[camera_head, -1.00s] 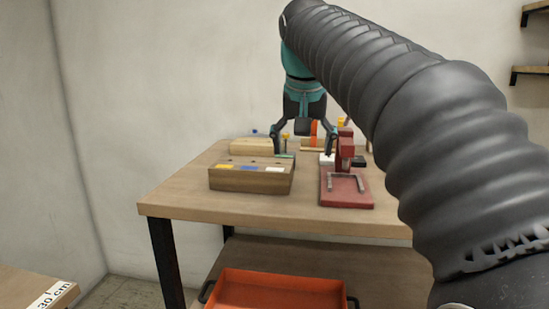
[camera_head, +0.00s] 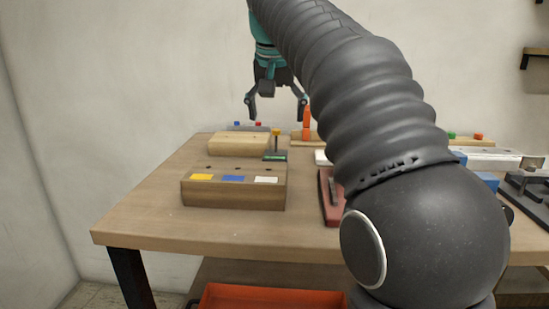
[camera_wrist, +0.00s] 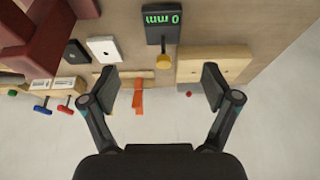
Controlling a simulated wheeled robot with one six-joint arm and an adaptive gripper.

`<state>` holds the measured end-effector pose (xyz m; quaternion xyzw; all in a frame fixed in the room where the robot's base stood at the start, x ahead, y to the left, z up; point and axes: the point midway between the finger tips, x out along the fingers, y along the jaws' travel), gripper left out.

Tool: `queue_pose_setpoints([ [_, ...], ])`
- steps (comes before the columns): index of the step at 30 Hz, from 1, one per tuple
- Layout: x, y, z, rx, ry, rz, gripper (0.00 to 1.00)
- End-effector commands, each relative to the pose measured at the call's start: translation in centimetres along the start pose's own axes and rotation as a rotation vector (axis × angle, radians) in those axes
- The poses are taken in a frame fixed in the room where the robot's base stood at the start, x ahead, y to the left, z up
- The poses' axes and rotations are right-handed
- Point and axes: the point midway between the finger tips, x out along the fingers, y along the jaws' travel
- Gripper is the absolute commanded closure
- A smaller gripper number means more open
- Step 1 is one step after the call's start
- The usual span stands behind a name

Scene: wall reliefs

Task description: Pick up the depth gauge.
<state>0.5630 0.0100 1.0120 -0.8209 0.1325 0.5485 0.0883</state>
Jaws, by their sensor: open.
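The depth gauge (camera_head: 276,146) stands upright on the table behind the wooden block, with a yellow knob on top, a thin stem and a dark base with a green display. In the wrist view the gauge (camera_wrist: 162,25) reads 0 mm, and its yellow knob points toward my gripper. My gripper (camera_head: 277,110) is open and empty, above the gauge in the head view. In the wrist view my gripper (camera_wrist: 160,80) has its fingers spread, with the knob between and slightly beyond the tips, apart from both.
A wooden block with coloured labels (camera_head: 234,194) is in front of the gauge; a pale wooden block (camera_head: 238,144) lies left of it. An orange upright piece (camera_head: 306,122) stands close by on the right. A red fixture (camera_head: 330,205) and blue parts (camera_head: 487,181) are further right.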

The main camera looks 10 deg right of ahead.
Motion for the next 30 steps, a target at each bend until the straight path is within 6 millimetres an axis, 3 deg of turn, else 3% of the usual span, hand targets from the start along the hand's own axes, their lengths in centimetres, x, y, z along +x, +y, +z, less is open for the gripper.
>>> queue_pose_setpoints([
  [3, 2.5, -0.3, 0.3, -0.007, -0.003, -0.002, 0.12],
  [9, 5.6, -0.5, 0.3, -0.009, -0.002, -0.004, 0.12],
  [17, 7.3, -0.4, 0.3, -0.007, -0.001, -0.003, 0.12],
  [24, 10.6, -0.2, 0.4, -0.005, -0.003, -0.002, 0.12],
  [30, 11.9, -0.2, 0.3, -0.005, 0.000, -0.003, 0.12],
])
